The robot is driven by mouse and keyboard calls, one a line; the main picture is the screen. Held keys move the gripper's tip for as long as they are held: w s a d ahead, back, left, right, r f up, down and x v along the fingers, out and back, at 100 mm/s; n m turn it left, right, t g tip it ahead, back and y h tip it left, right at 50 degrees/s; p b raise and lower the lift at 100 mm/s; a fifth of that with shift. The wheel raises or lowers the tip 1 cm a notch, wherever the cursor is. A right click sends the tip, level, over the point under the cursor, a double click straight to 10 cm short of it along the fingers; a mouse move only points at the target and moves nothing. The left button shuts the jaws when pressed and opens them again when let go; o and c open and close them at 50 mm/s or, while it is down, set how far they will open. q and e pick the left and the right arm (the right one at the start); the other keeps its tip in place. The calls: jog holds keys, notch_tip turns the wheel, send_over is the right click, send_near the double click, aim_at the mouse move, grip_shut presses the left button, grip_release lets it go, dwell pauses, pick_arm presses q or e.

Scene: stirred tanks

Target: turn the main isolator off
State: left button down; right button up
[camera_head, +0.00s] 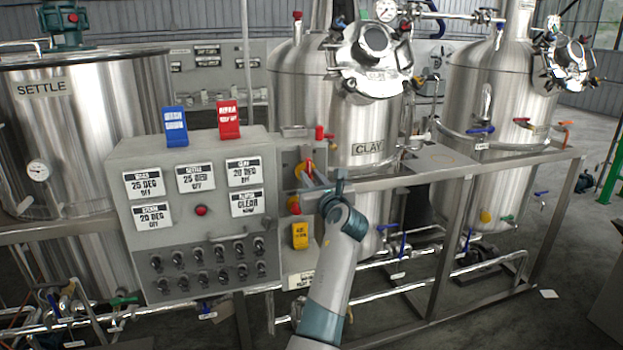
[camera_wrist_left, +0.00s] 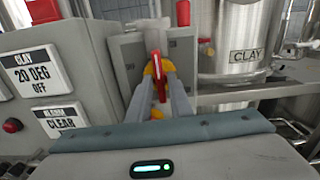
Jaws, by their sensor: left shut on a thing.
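The main isolator is a red handle on a yellow base, mounted on a grey box (camera_wrist_left: 123,50) at the right side of the control panel. In the left wrist view the red handle (camera_wrist_left: 159,83) stands nearly upright between my fingers. In the head view the isolator's red and yellow parts (camera_head: 304,171) show beside the fingers, partly hidden by them. My left gripper (camera_head: 312,183) is shut on the red handle; the fingers also show in the left wrist view (camera_wrist_left: 160,88). My right gripper is in neither view.
The grey control panel (camera_head: 190,218) with labels and several black switches stands left of the isolator. Blue and red tags (camera_head: 229,120) stand on its top. The CLAY tank (camera_head: 362,122) and a metal rail (camera_head: 455,172) lie to the right. A yellow tag (camera_head: 300,236) hangs below.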

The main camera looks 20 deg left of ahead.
pick_arm(q)
jog(key=shift+n, duration=1.4)
jog(key=shift+f+n, duration=0.1)
jog(key=shift+n, duration=1.2)
jog(key=n+b, duration=0.5)
jog(key=n, duration=0.7)
jog(key=shift+s+a+f, duration=0.1)
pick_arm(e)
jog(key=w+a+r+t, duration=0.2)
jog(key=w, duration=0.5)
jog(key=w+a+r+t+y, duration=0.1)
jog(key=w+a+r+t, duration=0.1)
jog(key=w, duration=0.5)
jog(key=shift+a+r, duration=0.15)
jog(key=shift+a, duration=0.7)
pick_arm(q)
jog(key=c, duration=1.8)
grip_release()
